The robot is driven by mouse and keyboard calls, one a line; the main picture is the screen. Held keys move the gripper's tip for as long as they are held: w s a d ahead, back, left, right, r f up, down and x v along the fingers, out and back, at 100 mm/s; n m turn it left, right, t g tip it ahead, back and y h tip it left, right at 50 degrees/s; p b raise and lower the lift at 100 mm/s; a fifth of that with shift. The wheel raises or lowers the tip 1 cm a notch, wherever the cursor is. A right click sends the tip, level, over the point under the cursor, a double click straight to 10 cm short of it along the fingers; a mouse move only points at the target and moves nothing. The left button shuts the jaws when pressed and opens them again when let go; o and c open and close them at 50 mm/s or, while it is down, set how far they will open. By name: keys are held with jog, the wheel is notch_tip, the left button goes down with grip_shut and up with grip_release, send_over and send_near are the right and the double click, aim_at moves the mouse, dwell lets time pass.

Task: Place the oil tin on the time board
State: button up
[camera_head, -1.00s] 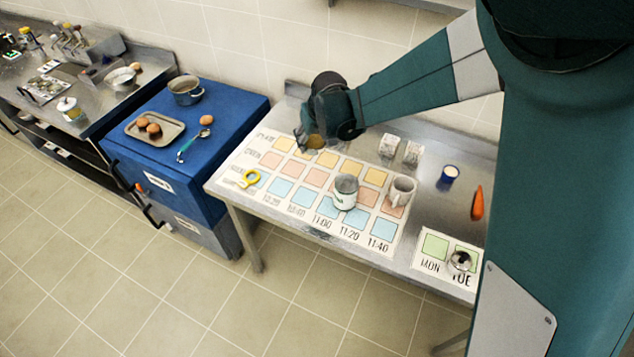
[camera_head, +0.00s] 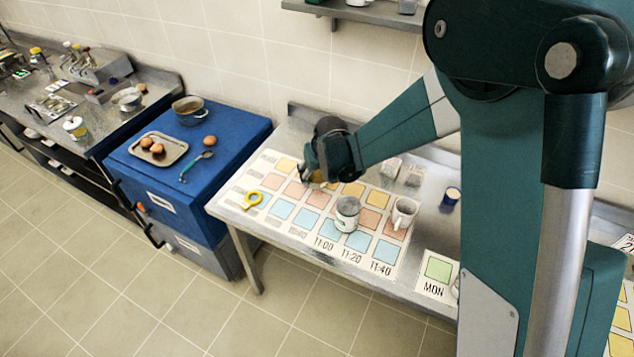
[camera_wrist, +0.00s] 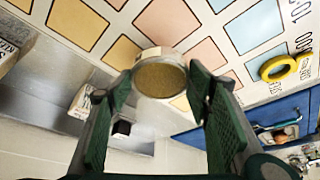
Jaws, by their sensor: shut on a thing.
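My gripper (camera_head: 314,176) is over the upper rows of the time board (camera_head: 355,253), a white sheet with yellow, pink and blue squares and times on the steel table. In the wrist view my gripper (camera_wrist: 160,84) is shut on a round tin with a gold-brown end (camera_wrist: 160,80) and a pale side, taken to be the oil tin. The tin overlaps the board squares in that view; I cannot tell whether it touches the board. In the head view the tin is mostly hidden by my gripper.
A grey can (camera_head: 347,214) and a white mug (camera_head: 404,213) stand on the board's right part. A yellow ring-shaped item (camera_head: 253,199) lies at its left. Pale boxes (camera_head: 412,175) and a blue cup (camera_head: 451,196) stand behind. Several squares between are bare.

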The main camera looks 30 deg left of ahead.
aim_at(318, 179)
jog(key=shift+f, duration=1.85)
jog(key=shift+f, duration=0.1)
jog(key=o, duration=1)
jog(key=shift+v, duration=6.1)
